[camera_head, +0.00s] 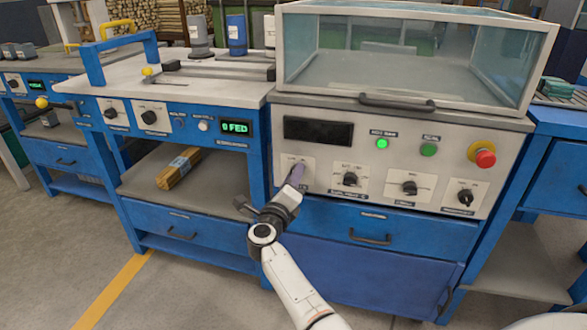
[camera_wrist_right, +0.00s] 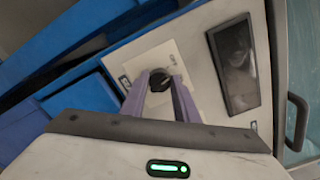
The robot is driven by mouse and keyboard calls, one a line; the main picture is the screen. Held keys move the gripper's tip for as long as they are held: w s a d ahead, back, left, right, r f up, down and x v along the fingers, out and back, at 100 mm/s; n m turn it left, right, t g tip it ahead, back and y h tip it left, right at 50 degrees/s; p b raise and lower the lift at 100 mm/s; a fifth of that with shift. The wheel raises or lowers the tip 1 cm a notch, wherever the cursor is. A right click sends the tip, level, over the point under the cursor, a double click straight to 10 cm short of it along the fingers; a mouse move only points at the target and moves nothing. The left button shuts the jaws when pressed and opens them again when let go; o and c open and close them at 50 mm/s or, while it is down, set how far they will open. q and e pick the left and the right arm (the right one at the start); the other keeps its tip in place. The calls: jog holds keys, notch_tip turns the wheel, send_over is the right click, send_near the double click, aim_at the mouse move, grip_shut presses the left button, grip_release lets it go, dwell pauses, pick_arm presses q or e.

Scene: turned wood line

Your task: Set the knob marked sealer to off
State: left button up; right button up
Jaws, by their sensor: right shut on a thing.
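My right gripper (camera_head: 297,174) reaches the leftmost knob position on the light grey control panel (camera_head: 385,155) below the glass-sided case. In the right wrist view its two purple fingers (camera_wrist_right: 159,98) are shut on a black knob (camera_wrist_right: 160,79) on a pale plate, one finger on each side. In the head view the gripper covers that knob. Three more black knobs sit to its right: one (camera_head: 350,179), a second (camera_head: 409,188) and a third (camera_head: 465,197). The labels are too small to read, so I cannot tell which is marked sealer. My left gripper is not in view.
A dark display (camera_head: 318,131) is above the held knob. A lit green button (camera_head: 382,144), a dimmer green one (camera_head: 428,150) and a red emergency button (camera_head: 484,157) are farther right. A handle (camera_head: 397,103) juts out above. A neighbouring blue bench (camera_head: 185,100) stands left.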

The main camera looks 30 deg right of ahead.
jog(key=shift+a+f+n+p, duration=0.1)
jog(key=shift+n+p, duration=0.65)
jog(key=shift+n, duration=0.45)
jog(key=o, duration=1.1)
jog(key=shift+c, duration=0.2)
